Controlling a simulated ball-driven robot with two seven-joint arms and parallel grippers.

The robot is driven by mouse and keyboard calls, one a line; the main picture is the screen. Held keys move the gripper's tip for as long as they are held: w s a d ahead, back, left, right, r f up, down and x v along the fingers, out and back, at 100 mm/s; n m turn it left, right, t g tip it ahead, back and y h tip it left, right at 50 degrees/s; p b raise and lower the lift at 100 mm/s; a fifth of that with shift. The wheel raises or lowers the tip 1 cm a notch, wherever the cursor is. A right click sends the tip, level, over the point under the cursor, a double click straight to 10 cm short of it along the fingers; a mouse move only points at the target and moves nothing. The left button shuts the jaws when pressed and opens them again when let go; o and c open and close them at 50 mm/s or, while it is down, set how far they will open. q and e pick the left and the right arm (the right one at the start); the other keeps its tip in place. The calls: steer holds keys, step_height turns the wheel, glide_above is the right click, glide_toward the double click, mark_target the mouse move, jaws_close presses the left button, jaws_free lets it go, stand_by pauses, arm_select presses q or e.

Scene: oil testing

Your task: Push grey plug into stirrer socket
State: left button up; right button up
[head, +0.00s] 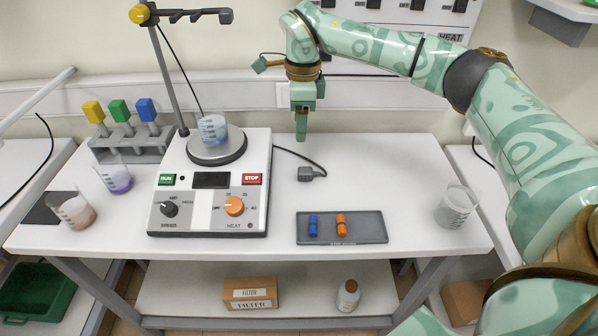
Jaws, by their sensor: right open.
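The grey plug (311,173) lies on the white table at the end of a black cable, just right of the stirrer (212,180). The cable leads to the stirrer's right side. A white plate (283,95) on the wall, partly hidden behind my right gripper, may be the socket; its holes cannot be made out. My right gripper (301,136) points down, above and behind the plug in the picture, open and apart from it. Its fingers line up in this view, so the gap does not show. My left gripper is not in view.
A dark tray (370,228) with a blue and an orange piece lies in front of the plug. A beaker (212,128) stands on the stirrer plate, under a stand's arm. Another beaker (456,206) stands at the right edge. The table between the tray and the back is mostly clear.

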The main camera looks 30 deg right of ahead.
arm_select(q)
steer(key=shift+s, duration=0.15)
arm_select(e)
steer(key=shift+d+r, duration=0.4)
steer(key=shift+d, duration=0.3)
steer(key=shift+f, duration=0.1)
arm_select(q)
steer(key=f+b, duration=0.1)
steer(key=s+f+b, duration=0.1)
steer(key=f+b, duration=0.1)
arm_select(e)
glide_above(305, 170)
step_height(305, 170, down, 11)
steer(key=shift+a, duration=0.1)
step_height(305, 170, down, 5)
steer(key=shift+f+b, duration=0.15)
steer(key=shift+b, duration=0.75)
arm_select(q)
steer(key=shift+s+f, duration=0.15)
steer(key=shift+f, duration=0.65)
arm_select(e)
steer(key=shift+c, duration=0.3)
